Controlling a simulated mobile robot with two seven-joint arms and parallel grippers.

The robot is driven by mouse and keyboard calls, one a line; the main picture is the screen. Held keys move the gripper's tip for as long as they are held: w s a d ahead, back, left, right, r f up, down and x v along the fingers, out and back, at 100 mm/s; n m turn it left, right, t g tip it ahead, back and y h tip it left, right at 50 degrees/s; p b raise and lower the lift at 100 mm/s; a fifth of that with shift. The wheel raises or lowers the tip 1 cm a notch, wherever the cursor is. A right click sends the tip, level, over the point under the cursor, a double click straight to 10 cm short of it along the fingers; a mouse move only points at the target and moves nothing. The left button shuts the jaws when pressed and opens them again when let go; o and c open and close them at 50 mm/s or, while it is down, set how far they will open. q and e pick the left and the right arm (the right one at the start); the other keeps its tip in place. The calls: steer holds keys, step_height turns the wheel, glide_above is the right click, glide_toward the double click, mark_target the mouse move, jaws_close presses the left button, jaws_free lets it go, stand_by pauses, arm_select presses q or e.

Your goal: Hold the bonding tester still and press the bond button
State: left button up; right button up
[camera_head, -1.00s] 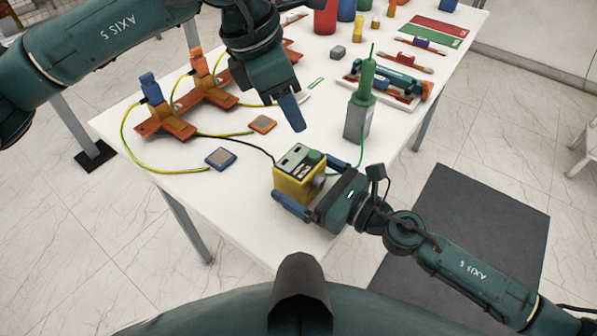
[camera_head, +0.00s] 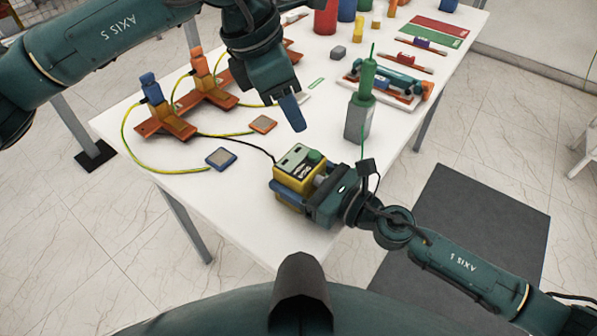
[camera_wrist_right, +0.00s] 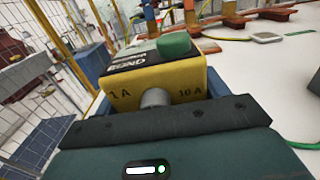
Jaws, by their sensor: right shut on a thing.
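The bonding tester (camera_head: 297,168) is a yellow box with a dark label and a green button (camera_head: 315,156) on top. It stands on the white table near its front edge. My right gripper (camera_head: 293,185) is shut on the tester's sides, with its blue fingers low on the box. In the right wrist view the tester (camera_wrist_right: 160,85) fills the space ahead of the palm, with "1 A" and "10 A" marks and the green button (camera_wrist_right: 174,45) on top. My left gripper (camera_head: 293,113) hangs above and behind the tester, apart from it, its blue fingertips close together and pointing down.
Orange bracket bases (camera_head: 167,127) with yellow-green leads stand at the left. Blue (camera_head: 221,158) and orange (camera_head: 262,124) pads lie on the table (camera_head: 195,190). A grey block with a green bushing (camera_head: 361,107) stands right of the tester, and red and green mats lie behind.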

arm_select(q)
steer(key=shift+c, duration=0.3)
arm_select(e)
steer(key=c, duration=0.5)
arm_select(q)
jaws_close()
arm_select(e)
steer(key=shift+c, duration=0.2)
stand_by(0.8)
